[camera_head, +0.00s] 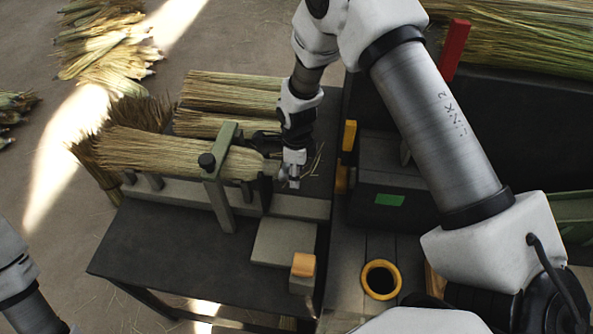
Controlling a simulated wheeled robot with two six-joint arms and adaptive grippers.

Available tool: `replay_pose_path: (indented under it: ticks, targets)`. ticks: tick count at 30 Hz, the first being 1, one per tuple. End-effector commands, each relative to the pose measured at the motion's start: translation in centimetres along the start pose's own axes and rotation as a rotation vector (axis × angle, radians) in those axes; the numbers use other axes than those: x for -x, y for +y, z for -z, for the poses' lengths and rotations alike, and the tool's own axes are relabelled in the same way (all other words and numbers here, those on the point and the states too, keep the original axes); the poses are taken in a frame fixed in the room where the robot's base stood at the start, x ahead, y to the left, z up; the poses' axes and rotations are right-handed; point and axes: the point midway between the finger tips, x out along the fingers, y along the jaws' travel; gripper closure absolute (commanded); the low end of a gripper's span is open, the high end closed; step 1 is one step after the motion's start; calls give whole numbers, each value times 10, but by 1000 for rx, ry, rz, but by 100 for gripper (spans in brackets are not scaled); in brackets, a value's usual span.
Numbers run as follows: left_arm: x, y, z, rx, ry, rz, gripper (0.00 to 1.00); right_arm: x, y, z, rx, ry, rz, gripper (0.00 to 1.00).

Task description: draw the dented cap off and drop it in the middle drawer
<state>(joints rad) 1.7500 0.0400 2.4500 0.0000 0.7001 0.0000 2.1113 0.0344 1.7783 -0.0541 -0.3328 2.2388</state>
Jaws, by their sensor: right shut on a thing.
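A straw broom bundle (150,150) lies on the bench, held under a green clamp (216,165). My right gripper (289,176) reaches down at the bundle's right end and is shut on a small grey metal piece there, which looks like the cap. The fingers hide most of it, so I cannot see its dent or whether it still touches the bundle. A dark box with a green label (390,200) stands right of the bench; I cannot make out which part is the middle drawer. My left arm shows at the lower left, its gripper out of view.
More straw bundles (232,88) lie behind the clamped one. A wooden block (303,265) and a yellow ring (380,279) are near the front. A red post (455,48) stands at the back right. The bench's front left top (165,245) is clear.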

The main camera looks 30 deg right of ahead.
Motion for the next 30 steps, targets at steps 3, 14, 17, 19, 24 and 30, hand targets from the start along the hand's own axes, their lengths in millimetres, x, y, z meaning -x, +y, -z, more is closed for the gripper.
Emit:
replay_pose_path:
  ticks: [3,14,17,19,24,30]
  targets:
    - [0,0,0,0,0,0,63,0,0,0,0,0,0,76]
    - [0,0,0,0,0,0,63,0,0,0,0,0,0,76]
    - [1,0,0,0,0,0,63,0,0,2,0,0,0,76]
    - [2,0,0,0,0,0,63,1,0,4,0,1,-1,76]
    - [4,0,0,0,0,0,63,1,0,13,-2,1,-1,76]
    - [7,0,0,0,0,0,63,1,0,22,-1,1,-1,76]
